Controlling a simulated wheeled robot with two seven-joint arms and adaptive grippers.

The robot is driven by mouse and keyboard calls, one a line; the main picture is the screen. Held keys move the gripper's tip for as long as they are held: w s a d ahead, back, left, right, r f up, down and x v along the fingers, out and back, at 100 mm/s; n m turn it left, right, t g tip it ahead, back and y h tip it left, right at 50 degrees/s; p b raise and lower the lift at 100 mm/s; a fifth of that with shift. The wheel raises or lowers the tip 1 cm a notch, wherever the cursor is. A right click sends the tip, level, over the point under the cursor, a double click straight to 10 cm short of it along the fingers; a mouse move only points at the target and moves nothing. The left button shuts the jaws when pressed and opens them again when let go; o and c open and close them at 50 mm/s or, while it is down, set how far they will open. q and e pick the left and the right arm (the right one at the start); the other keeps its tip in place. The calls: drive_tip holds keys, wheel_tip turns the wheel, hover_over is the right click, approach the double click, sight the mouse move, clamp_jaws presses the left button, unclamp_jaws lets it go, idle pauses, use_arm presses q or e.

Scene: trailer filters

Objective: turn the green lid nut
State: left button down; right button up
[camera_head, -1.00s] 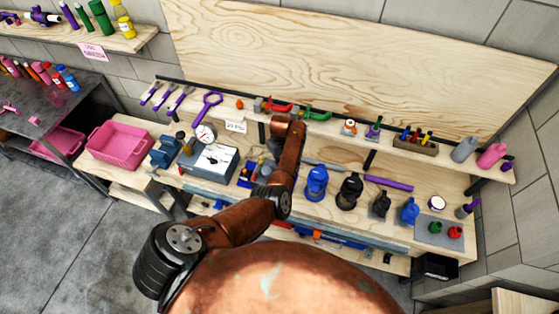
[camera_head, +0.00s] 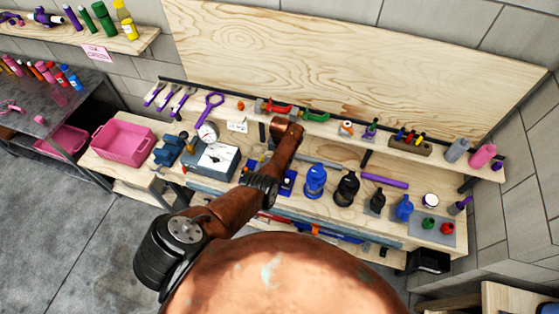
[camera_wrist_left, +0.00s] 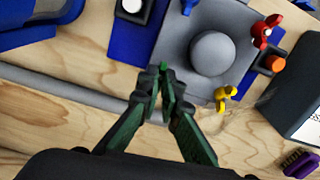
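In the left wrist view, a grey plate with a round dome (camera_wrist_left: 212,54) lies over a blue mat. A red wing nut (camera_wrist_left: 266,28), a yellow wing nut (camera_wrist_left: 225,97) and a blue wing nut (camera_wrist_left: 189,6) sit around its edge. The green lid nut (camera_wrist_left: 166,78) is at the plate's left edge, mostly hidden between the fingertips of my left gripper (camera_wrist_left: 165,88). The fingers are drawn close together on it. In the head view my left arm hides the gripper and most of the lid. My right gripper is not in view.
A dark box (camera_wrist_left: 302,98) stands right of the plate, with a purple piece (camera_wrist_left: 300,163) near it. Head view: blue (camera_head: 315,181) and black (camera_head: 347,187) filter units stand right of my arm, a gauge box (camera_head: 213,160) left. A shelf (camera_head: 330,128) runs behind.

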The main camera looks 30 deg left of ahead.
use_arm(q)
drive_tip(key=shift+m, duration=0.5)
drive_tip(key=c, duration=2.2)
unclamp_jaws()
drive_tip(key=shift+o, duration=0.2)
drive_tip(key=shift+r, duration=0.15)
wheel_tip(320, 180, up, 12)
drive_tip(key=shift+f, duration=0.2)
